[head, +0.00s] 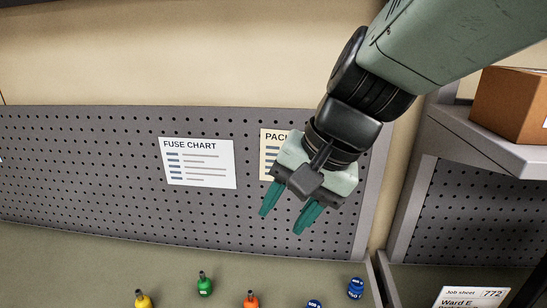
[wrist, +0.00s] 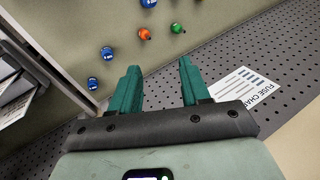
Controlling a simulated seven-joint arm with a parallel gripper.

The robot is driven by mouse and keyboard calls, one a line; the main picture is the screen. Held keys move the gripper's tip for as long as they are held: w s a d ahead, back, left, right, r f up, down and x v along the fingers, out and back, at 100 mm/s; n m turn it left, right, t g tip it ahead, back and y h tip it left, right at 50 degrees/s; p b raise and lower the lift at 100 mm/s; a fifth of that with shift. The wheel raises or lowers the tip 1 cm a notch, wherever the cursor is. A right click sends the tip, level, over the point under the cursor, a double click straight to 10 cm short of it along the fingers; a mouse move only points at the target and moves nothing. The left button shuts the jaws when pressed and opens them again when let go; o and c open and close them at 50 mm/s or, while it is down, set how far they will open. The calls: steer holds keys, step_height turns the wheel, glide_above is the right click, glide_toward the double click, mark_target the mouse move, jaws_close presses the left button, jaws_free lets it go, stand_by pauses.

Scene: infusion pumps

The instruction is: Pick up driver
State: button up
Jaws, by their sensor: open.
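My gripper (head: 281,223) hangs open and empty in front of the pegboard, above and apart from the bench top. Its two green fingers also show spread apart in the wrist view (wrist: 159,66). Low in the head view stand small coloured pieces with dark narrow tops: a yellow one (head: 143,300), a green one (head: 204,287) and an orange one (head: 250,300). The green piece (wrist: 177,28) and orange piece (wrist: 144,33) also show in the wrist view, beyond the fingertips. I cannot tell which piece is the driver; the head view cuts off some lower parts.
Blue labelled pieces (head: 355,288) stand right of the orange one. A pegboard (head: 90,170) with a fuse chart (head: 198,163) rises behind. On the right are a divider, a shelf (head: 500,150) with a cardboard box (head: 510,104), and a job sheet (head: 470,297).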

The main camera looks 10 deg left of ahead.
steer(key=w+a+f+m+g+y, duration=0.1)
steer(key=w+a+f+g+y, duration=0.15)
steer(key=a, duration=0.25)
steer(key=w+a+f+m+g+y, duration=0.1)
steer(key=w+a+f+m, duration=0.1)
steer(key=a+f, duration=0.3)
steer(key=m+g+y, duration=0.1)
steer(key=m+y, duration=0.3)
steer(key=m, duration=0.3)
glide_toward(139, 291)
steer(key=d+r, duration=0.4)
steer(key=r, duration=0.5)
steer(key=a+f+m, duration=0.1)
steer(key=a+f, duration=0.2)
steer(key=f, duration=0.1)
steer(key=a+f+m, duration=0.2)
steer(key=a+f, duration=0.1)
steer(key=s+a+f+m+t+y, duration=0.1)
steer(key=a+f, duration=0.2)
steer(key=f, duration=0.1)
steer(key=shift+s+f+m, duration=0.1)
steer(key=shift+f+m, duration=0.2)
steer(key=shift+f, duration=0.1)
steer(key=shift+x, duration=3.15)
steer(key=shift+s+d, duration=0.1)
steer(key=shift+s, duration=0.05)
jaws_close()
